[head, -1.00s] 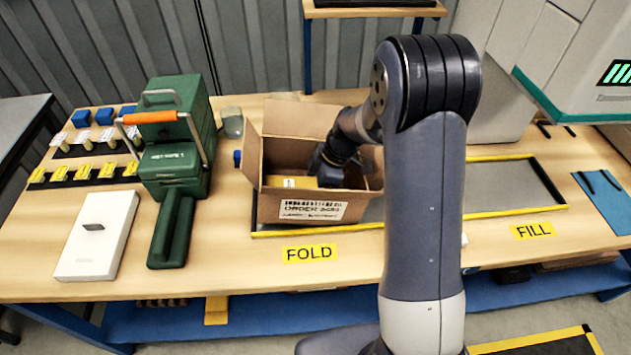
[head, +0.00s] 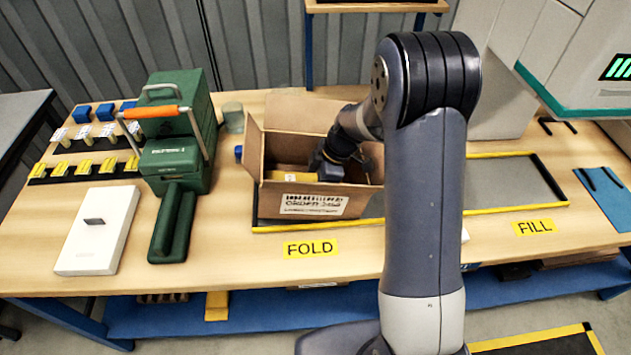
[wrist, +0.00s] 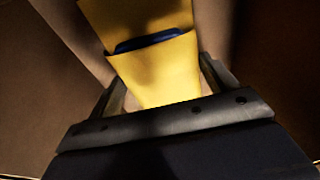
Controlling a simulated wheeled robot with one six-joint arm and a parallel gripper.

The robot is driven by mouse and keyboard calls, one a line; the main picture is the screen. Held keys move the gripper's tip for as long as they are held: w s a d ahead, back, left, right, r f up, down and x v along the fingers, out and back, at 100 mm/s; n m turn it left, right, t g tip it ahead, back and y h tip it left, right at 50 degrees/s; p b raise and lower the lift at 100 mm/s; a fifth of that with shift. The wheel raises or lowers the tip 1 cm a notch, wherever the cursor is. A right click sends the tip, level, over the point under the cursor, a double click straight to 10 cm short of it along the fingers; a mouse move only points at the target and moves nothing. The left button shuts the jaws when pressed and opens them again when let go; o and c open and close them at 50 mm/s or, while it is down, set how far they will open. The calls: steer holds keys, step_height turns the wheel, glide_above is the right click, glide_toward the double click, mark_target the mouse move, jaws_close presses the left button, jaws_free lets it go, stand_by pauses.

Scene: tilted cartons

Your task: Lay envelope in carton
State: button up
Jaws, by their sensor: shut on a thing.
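The open carton (head: 267,203) stands on the bench behind the FOLD label, with its flaps spread and a white ORDER label on its front. My gripper (head: 322,172) is down inside it. In the wrist view my gripper (wrist: 160,82) is shut on the yellow envelope (wrist: 155,85), which lies between its two fingers. A dark blue piece (wrist: 150,41) shows at a slit or edge across the yellow. In the head view part of the yellow envelope (head: 290,177) shows left of my gripper, behind the front wall. The carton's floor is mostly hidden, so I cannot tell whether the envelope touches it.
A green tape machine (head: 175,150) with an orange handle stands left of the carton. A flat white box (head: 98,230) lies further left. A yellow-edged grey mat (head: 500,185) is clear on the right. My arm hides the carton's right side.

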steer(key=shift+s+d+f, duration=0.15)
steer(key=shift+s+f, duration=0.25)
steer(key=shift+f, duration=0.4)
steer(key=o, duration=1.4)
steer(key=shift+c, duration=1.1)
steer(key=shift+o, duration=0.2)
steer(key=shift+w+d+r+p, duration=0.15)
steer(key=shift+r+p, duration=0.2)
steer(key=shift+r, duration=0.4)
steer(key=shift+w+a+r+p, duration=0.1)
steer(key=shift+r+p, duration=0.2)
steer(key=shift+r, duration=0.45)
step_height(320, 180, up, 13)
steer(key=p, duration=0.5)
steer(key=shift+f, duration=0.2)
steer(key=shift+f, duration=0.1)
